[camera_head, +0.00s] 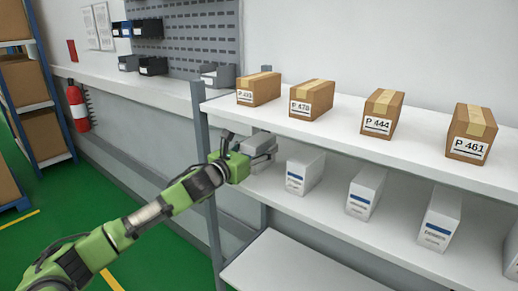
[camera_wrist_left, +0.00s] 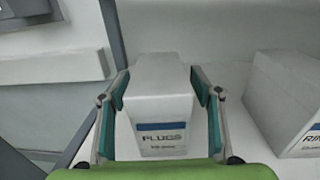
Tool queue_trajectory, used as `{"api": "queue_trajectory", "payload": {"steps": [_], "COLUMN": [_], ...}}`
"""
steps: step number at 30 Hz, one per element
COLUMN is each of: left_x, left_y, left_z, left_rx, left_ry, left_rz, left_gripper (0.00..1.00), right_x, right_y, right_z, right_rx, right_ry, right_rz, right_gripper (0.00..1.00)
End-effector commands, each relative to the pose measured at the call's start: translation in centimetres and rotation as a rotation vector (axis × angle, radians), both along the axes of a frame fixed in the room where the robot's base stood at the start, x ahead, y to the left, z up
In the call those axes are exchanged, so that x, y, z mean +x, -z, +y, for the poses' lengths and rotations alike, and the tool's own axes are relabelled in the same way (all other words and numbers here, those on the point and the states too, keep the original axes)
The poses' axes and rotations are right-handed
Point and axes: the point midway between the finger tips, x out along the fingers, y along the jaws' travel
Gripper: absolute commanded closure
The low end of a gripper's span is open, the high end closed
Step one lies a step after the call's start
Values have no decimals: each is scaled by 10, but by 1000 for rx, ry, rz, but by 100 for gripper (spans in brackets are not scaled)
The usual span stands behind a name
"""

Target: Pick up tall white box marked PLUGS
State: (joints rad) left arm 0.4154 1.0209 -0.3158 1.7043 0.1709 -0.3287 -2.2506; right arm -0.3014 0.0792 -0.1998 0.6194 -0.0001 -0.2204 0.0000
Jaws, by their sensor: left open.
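The tall white box marked PLUGS (camera_wrist_left: 162,104) stands on the shelf in the left wrist view, its blue-striped label facing me. In the head view the same box (camera_head: 259,143) shows at the left end of the middle shelf, partly hidden by my gripper. My left gripper (camera_wrist_left: 158,80) is open, with one finger on each side of the box. I cannot tell whether the fingers touch it. In the head view my left gripper (camera_head: 255,153) reaches in from the left. My right gripper is not in view.
A white box whose label begins RIN (camera_wrist_left: 288,104) stands close to the right of PLUGS. Further white boxes (camera_head: 366,192) line the middle shelf (camera_head: 325,205). Cardboard boxes (camera_head: 312,98) stand on the upper shelf. A grey shelf post (camera_head: 207,190) is left of the gripper.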

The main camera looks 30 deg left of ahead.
Motion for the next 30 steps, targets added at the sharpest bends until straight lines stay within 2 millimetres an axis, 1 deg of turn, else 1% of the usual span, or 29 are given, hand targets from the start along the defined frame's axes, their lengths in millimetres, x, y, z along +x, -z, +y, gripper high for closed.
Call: {"api": "queue_trajectory", "payload": {"steps": [7, 8, 9, 11, 12, 13, 23, 30], "left_x": [2, 2, 2, 2, 2, 2, 2, -2], "left_y": [1, 1, 1, 1, 1, 1, 0, -7], "left_z": [0, 0, 0, 0, 0, 0, 0, 1], "left_rx": [1, 1, 1, 1, 1, 1, 2, 6], "left_ry": [0, 0, 0, 0, 0, 0, 0, -1], "left_rz": [0, 0, 0, 0, 0, 0, -1, -3], "left_gripper": [42, 44, 55, 70, 81, 86, 86, 86], "right_x": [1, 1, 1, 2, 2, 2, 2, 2], "right_y": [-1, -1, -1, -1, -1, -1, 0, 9], "right_z": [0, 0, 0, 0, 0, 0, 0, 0], "right_rx": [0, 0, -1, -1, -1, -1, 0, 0], "right_ry": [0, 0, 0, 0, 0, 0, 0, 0], "right_rz": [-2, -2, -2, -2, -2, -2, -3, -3], "right_gripper": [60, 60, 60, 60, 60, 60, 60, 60]}}
